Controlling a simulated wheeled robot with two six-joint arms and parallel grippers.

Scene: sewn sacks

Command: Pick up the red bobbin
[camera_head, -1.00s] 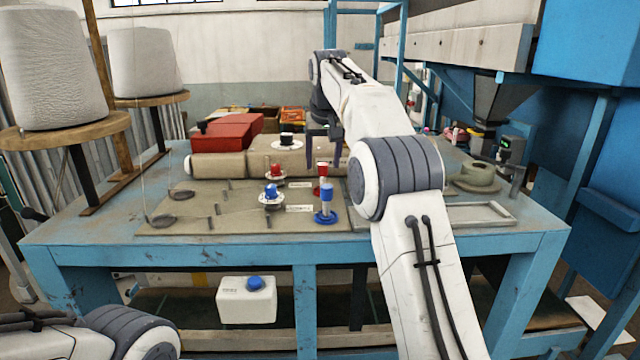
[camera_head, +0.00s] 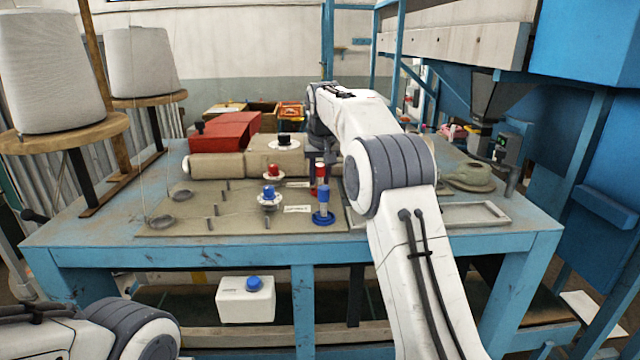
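The red bobbin (camera_head: 320,171) stands upright on the mat behind the blue bobbin (camera_head: 323,196), which partly covers its lower part. My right gripper (camera_head: 320,165) reaches down from above at the red bobbin, with its dark fingers on either side of it. The fingers look close to the bobbin, but I cannot tell whether they touch it. My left gripper is out of view; only part of my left arm shows at the bottom left.
A red-topped piece (camera_head: 272,170) and a blue-topped piece (camera_head: 268,194) on white discs stand left of the bobbins. A beige roll (camera_head: 215,166) and red box (camera_head: 232,130) lie behind. An empty tray (camera_head: 470,214) lies right. The mat's (camera_head: 185,226) front left is mostly clear.

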